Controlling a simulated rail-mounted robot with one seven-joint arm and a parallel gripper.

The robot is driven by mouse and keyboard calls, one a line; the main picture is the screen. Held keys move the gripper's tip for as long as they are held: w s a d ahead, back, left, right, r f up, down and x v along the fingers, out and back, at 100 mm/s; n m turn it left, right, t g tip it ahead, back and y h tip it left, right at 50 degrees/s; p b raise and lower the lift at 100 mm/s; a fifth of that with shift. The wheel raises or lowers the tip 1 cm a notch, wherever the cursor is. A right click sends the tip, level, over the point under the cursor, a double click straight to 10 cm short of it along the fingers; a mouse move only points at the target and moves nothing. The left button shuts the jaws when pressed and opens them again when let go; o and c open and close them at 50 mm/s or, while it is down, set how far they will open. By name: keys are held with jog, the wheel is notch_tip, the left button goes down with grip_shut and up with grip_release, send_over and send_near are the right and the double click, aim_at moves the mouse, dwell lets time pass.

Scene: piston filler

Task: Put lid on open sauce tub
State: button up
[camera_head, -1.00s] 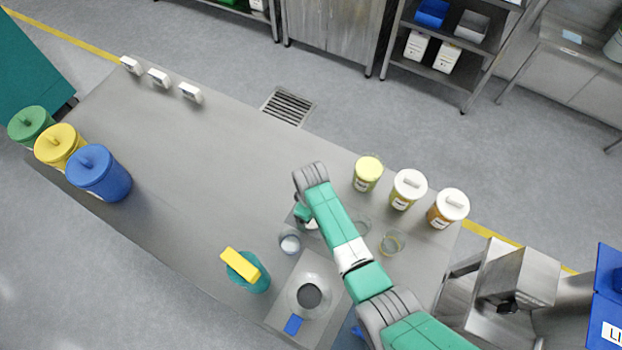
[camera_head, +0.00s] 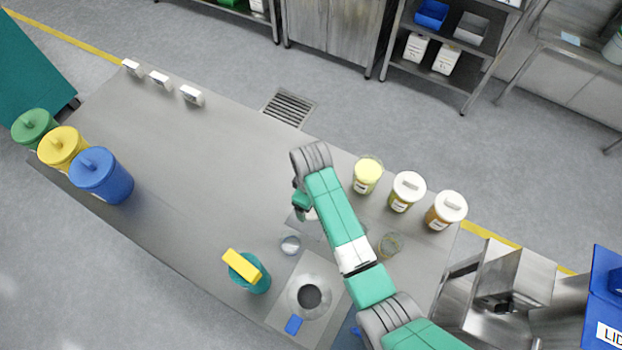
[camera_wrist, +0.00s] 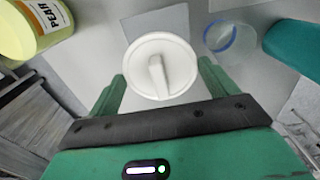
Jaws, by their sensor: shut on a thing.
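The open sauce tub (camera_head: 367,174), with yellow contents and no lid on it, stands at the left end of a row of tubs at the back right of the table. A yellow tub with a printed label (camera_wrist: 32,28) shows at the top left of the wrist view. The white round lid (camera_wrist: 176,79) with a bar handle is between the fingers of my gripper (camera_wrist: 161,82), which is shut on it. In the head view my gripper (camera_head: 302,203) is left of the open tub, and my arm hides most of the lid.
Two tubs with white lids (camera_head: 407,191) (camera_head: 446,209) stand right of the open tub. Clear containers (camera_head: 291,245) (camera_head: 390,244), a teal tub with a yellow item on top (camera_head: 246,270) and a steel plate with a round dark opening (camera_head: 309,296) are nearby. The table's left middle is clear.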

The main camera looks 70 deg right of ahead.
jog(key=s+d+r+n+p, duration=0.4)
jog(key=d+r+n+p, duration=0.1)
jog(key=d, duration=0.2)
jog(key=n+p, duration=0.5)
jog(key=n, duration=0.2)
send_near(370, 167)
notch_tip(370, 167, down, 5)
jog(key=b, duration=0.5)
jog(key=shift+r, duration=0.1)
jog(key=shift+f+b, duration=0.7)
jog(key=shift+r+p, duration=0.1)
jog(key=shift+p, duration=0.25)
jog(key=shift+f, duration=0.2)
dwell(0.4)
jog(key=o, duration=0.8)
